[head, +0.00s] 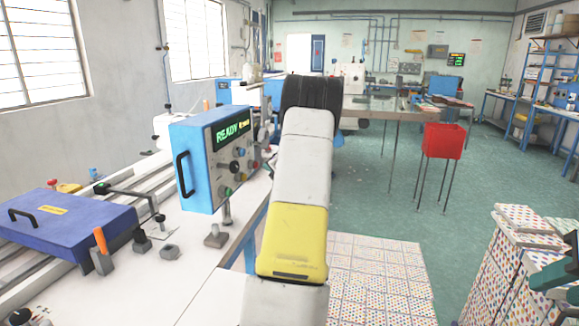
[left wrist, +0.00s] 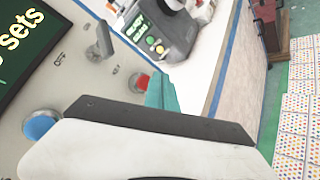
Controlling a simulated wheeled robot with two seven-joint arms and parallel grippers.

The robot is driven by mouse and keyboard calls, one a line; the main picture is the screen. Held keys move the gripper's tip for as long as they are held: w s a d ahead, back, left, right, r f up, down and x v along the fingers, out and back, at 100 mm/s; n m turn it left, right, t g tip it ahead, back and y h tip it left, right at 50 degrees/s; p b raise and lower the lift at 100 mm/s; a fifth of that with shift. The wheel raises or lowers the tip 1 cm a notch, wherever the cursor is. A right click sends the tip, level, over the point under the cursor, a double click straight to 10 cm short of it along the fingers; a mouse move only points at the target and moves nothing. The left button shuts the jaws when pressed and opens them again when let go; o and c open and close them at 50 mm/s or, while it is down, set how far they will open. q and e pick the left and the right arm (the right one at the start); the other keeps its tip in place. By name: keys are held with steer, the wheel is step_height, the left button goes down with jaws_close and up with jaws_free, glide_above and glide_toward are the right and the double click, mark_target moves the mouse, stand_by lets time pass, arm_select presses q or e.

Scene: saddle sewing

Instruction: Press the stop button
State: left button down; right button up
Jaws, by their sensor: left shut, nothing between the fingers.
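The control box (head: 197,160) is blue with a grey front panel and a green "READY" display; it stands on the white bench at centre left. In the left wrist view its panel (left wrist: 75,75) shows a red button (left wrist: 141,81), a blue button (left wrist: 41,125) and a lever switch. I cannot read a stop label on the red button. My left gripper (left wrist: 163,92) shows teal fingers, shut and empty, right beside the red button; I cannot tell whether they touch it. In the head view my arm hides this gripper. My right gripper (head: 556,274) shows partly at the right edge, its jaws unclear.
A blue-lidded case (head: 70,222) with clamps and rails lies on the bench at left. A dark machine with green and yellow buttons (left wrist: 165,35) stands beyond the panel. A red bin (head: 443,141) on legs stands right of my left arm. Dotted stacks (head: 515,265) fill the lower right.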

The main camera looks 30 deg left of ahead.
arm_select(q)
steer(key=d, duration=0.2)
steer(key=w+d, duration=0.1)
steer(key=d, duration=0.1)
steer(key=shift+w+d, duration=0.2)
steer(key=shift+d, duration=0.05)
stand_by(0.7)
steer(key=w+d+r+m+t+h, duration=0.1)
steer(key=d+r+m+t+h, duration=0.15)
steer(key=d+r+m, duration=0.35)
steer(key=w+d+r+m+t+h, duration=0.1)
steer(key=d+r+m+t+h, duration=0.2)
steer(key=d, duration=0.5)
steer(key=s+d+r+m+h, duration=0.2)
steer(key=s+d+m+h, duration=0.1)
steer(key=d+m, duration=0.3)
steer(key=s+d+r+m+h, duration=0.3)
steer(key=d+h, duration=0.1)
steer(key=d, duration=0.3)
steer(key=s+d+r+m+g+h, duration=0.1)
steer(key=s+d+m+g+h, duration=0.25)
steer(key=s+d+m, duration=1.05)
steer(key=s+f+m+g, duration=0.2)
steer(key=s+f+m, duration=0.2)
steer(key=s, duration=1.3)
steer(key=shift+s+d+f+m+g, duration=0.25)
steer(key=shift+s+m+g, duration=0.15)
steer(key=shift+m, duration=0.4)
